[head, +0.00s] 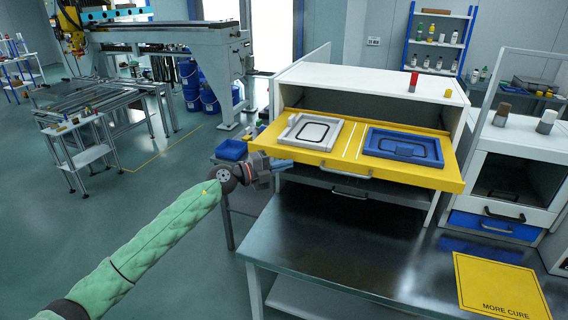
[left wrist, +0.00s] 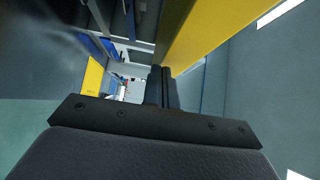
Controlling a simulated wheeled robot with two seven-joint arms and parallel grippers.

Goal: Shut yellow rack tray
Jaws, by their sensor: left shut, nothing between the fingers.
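The yellow rack tray (head: 352,157) is pulled out of the white rack (head: 330,83) in the head view. It carries a white frame part (head: 330,145) at left and a blue frame part (head: 395,141) at right. A silver handle (head: 345,171) is on its front edge. My left gripper (head: 287,164) is at the tray's front left, near its front edge; whether it touches is unclear. Its fingers also show shut and empty in the left wrist view (left wrist: 161,88), beside the tray's yellow side (left wrist: 205,32). My right gripper is not in view.
A darker lower tray (head: 330,182) sits under the yellow one. The steel table (head: 340,245) in front is largely clear, with a yellow MORE CURE sign (head: 497,285) at right. A white cabinet with a blue drawer (head: 490,226) stands at right.

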